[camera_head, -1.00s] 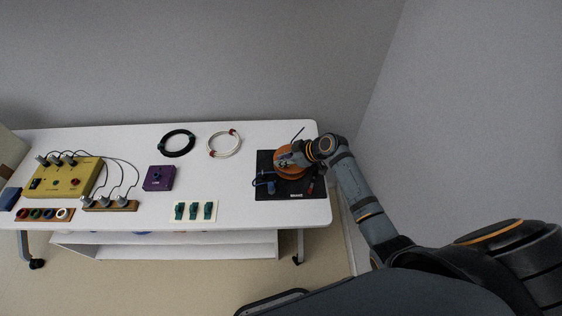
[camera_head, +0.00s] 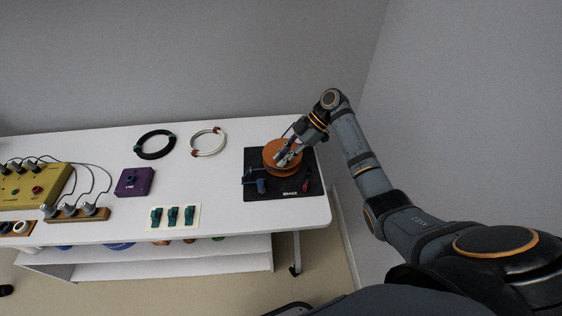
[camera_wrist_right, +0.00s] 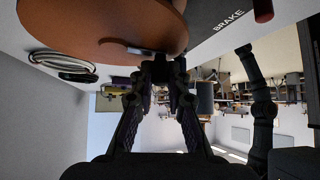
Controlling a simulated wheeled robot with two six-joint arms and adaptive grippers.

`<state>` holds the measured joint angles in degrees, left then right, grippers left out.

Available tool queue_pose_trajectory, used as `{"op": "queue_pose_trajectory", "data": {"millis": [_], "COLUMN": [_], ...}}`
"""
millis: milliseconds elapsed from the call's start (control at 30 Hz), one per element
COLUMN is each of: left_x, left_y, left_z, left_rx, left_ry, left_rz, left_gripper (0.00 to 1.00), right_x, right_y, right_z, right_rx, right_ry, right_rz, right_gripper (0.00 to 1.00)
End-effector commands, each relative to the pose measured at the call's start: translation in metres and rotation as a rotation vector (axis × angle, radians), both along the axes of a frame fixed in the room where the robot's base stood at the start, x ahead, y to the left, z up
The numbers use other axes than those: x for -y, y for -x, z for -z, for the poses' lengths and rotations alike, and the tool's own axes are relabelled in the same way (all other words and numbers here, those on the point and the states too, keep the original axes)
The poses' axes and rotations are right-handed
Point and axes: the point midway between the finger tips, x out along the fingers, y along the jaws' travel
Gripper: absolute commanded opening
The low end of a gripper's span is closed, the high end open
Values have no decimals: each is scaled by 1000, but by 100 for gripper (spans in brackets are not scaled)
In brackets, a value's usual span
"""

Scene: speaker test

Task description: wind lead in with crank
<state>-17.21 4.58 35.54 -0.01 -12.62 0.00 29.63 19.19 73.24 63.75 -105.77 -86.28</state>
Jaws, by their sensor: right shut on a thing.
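An orange reel (camera_head: 270,151) stands on a black base board (camera_head: 253,160) at the right end of the table. Its face fills the upper left of the right wrist view (camera_wrist_right: 90,22). My right gripper (camera_head: 287,156) reaches over the reel from the upper right. In the wrist view its fingers (camera_wrist_right: 167,72) are closed together just below the reel's edge. They are shut on what appears to be the crank's handle, mostly hidden between them. A blue piece (camera_head: 257,184) sits at the board's front left. My left gripper is not in view.
A red-tipped brake lever (camera_head: 307,181) is beside the reel, near the BRAKE label. A black cable coil (camera_head: 155,145) and a white one (camera_head: 208,142) lie left. A purple box (camera_head: 134,182), green switches (camera_head: 172,216) and a yellow box (camera_head: 30,188) stand further left.

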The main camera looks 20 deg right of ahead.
Motion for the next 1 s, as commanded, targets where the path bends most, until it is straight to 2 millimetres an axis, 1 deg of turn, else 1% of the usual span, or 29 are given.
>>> {"op": "queue_pose_trajectory", "data": {"millis": [33,200,700,733,900,1000], "left_x": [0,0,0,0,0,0], "left_y": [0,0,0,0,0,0], "left_z": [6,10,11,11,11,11], "left_rx": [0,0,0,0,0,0], "left_ry": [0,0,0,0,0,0], "left_rz": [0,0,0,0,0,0], "left_gripper": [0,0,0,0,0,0], "right_x": [1,3,4,4,4,3], "right_y": [0,0,1,1,1,1], "right_z": [2,1,0,0,0,0], "right_rx": [1,1,-1,-1,-1,-1], "right_ry": [1,1,2,2,2,2], "right_rz": [-16,-57,-73,-73,-73,-73], "right_gripper": [0,0,0,16,38,38]}}
